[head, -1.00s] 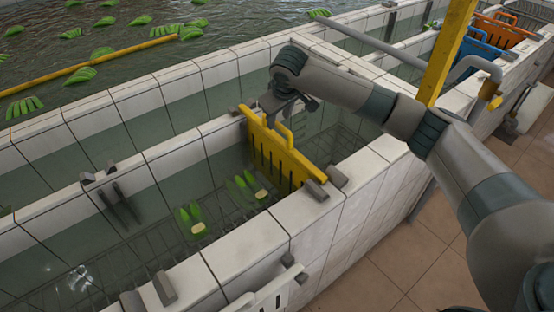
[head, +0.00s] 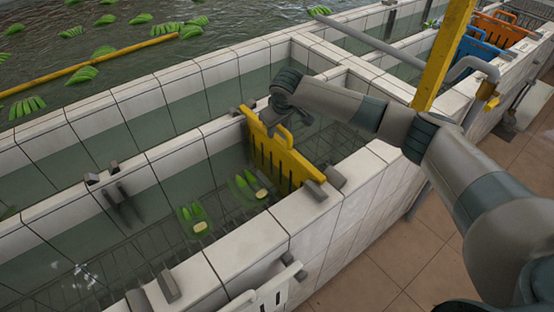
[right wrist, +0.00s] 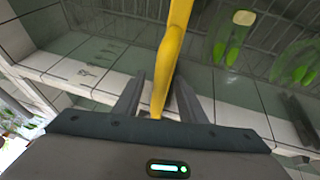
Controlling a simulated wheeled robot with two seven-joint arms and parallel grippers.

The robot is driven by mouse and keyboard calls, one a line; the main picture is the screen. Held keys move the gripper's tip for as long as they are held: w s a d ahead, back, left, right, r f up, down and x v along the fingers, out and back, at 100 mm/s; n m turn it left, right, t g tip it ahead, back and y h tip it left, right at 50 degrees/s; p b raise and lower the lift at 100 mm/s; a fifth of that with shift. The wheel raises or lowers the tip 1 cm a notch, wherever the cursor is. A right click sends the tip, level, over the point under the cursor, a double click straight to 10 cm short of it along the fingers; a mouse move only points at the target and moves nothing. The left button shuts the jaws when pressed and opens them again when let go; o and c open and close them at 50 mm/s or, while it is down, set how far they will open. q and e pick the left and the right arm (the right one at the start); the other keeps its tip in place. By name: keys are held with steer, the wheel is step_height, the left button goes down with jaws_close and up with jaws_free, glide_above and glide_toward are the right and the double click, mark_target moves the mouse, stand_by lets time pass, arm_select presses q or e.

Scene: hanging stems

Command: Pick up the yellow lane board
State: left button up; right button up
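The yellow lane board (head: 288,165) stands upright across the tiled channel, its ends at the grey brackets on the two walls. It has dark slots and a handle on its top edge. My right gripper (head: 274,127) is at the top of the board, over the handle, which it partly hides. In the right wrist view, the board's yellow top part (right wrist: 168,70) runs between the two fingers (right wrist: 158,100). The fingers stand apart, with a gap visible on the left side; contact on the right side is unclear. My left gripper is not in view.
Green banana clusters lie in the channel (head: 245,190) and float in the pool behind. A yellow post (head: 442,58) and grey pipe (head: 375,40) stand near my right arm. Blue (head: 478,52) and orange (head: 505,28) boards are at the back right. A white slotted board (head: 270,298) is at the front.

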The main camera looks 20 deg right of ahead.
steer(key=shift+f+p, duration=0.25)
steer(key=shift+p, duration=0.1)
stand_by(0.7)
steer(key=shift+c, duration=0.2)
steer(key=shift+r, duration=0.1)
jaws_close()
